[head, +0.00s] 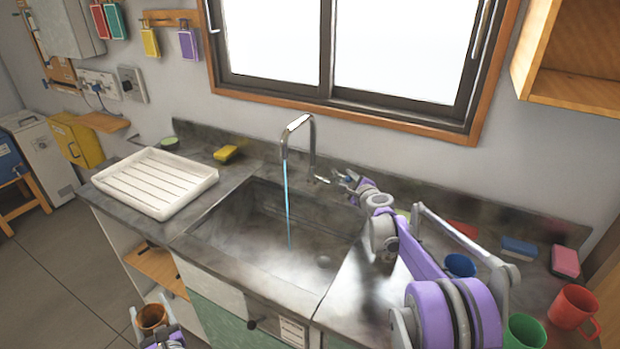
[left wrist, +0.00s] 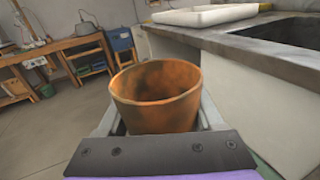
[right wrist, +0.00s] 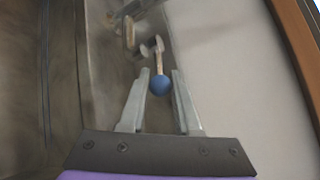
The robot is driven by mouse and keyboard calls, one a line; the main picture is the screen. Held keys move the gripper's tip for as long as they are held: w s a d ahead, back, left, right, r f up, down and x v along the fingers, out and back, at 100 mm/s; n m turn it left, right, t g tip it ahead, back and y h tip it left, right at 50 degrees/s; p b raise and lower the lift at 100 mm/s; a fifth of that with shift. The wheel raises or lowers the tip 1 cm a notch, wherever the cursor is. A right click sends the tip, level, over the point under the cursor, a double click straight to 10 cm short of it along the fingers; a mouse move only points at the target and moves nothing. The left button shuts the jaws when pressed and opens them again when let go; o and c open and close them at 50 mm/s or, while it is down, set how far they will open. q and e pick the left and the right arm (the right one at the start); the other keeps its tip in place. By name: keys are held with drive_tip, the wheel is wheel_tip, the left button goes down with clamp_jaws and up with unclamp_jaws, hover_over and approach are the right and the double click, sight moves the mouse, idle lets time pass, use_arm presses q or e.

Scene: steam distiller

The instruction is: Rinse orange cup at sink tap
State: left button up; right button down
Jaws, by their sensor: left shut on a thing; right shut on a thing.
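The orange cup (head: 152,318) is low at the lower left of the head view, in front of the counter. My left gripper (head: 153,328) is shut on it. In the left wrist view the cup (left wrist: 157,95) is upright between the fingers, with dark mottled patches; its bottom is hidden. The tap (head: 309,127) arches over the sink (head: 255,225), and a blue stream of water (head: 287,200) runs from it into the basin. My right gripper (head: 347,181) is at the tap's base, shut on the tap handle, whose blue knob (right wrist: 160,85) shows between its fingers in the right wrist view.
A white drying rack (head: 155,182) and a yellow sponge (head: 226,153) are left of the sink. Blue (head: 460,265), green (head: 525,331) and red (head: 573,307) cups stand on the right counter near my right arm. The space above the basin's left part is clear.

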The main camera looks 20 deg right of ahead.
drive_tip(key=c, duration=0.6)
unclamp_jaws()
drive_tip(key=shift+s, duration=0.15)
drive_tip(key=v, duration=1.2)
